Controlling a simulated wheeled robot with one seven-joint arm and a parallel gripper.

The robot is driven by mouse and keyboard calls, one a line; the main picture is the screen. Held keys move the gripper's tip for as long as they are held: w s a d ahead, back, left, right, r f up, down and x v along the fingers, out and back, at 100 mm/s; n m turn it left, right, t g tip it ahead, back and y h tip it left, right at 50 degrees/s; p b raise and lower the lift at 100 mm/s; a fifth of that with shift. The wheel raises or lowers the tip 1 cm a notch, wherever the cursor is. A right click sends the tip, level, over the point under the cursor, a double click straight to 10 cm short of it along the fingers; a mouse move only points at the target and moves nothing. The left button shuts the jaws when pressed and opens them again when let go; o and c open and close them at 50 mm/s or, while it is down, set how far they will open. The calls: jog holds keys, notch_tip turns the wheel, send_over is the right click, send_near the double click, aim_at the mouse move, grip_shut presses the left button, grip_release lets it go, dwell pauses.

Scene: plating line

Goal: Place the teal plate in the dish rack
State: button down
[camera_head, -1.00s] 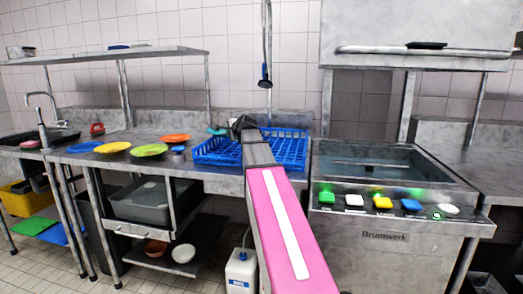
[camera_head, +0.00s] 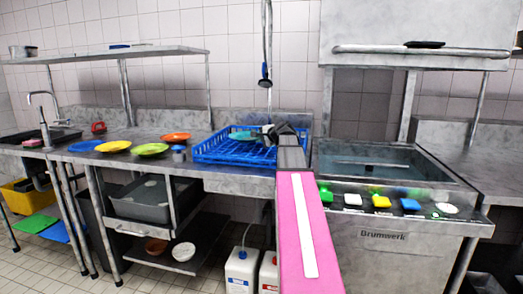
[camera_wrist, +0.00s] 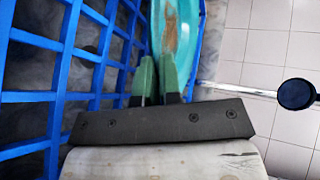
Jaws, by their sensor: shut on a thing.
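The teal plate (camera_head: 243,134) shows above the back part of the blue dish rack (camera_head: 232,157) in the head view. My gripper (camera_head: 268,133) is at the plate's right side, over the rack. In the wrist view the plate (camera_wrist: 176,40) is seen nearly edge-on with brown smears on it. The green fingers of my gripper (camera_wrist: 160,80) are shut on its near edge. Blue rack bars (camera_wrist: 60,80) run along the left of the plate and close on its right. I cannot tell whether the plate touches the rack.
Orange (camera_head: 176,137), lime (camera_head: 150,149), yellow (camera_head: 113,146) and blue (camera_head: 85,146) plates lie on the counter left of the rack. A sink unit with coloured buttons (camera_head: 381,202) stands to the right. A spray hose (camera_head: 265,75) hangs behind the rack.

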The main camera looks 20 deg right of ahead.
aim_at(262, 155)
jog(key=shift+s+d+f, duration=0.35)
jog(key=shift+d, duration=0.05)
jog(key=shift+f, duration=1.95)
jog(key=shift+f, duration=0.15)
jog(key=c, duration=1.3)
grip_release()
jog(key=v, duration=1.2)
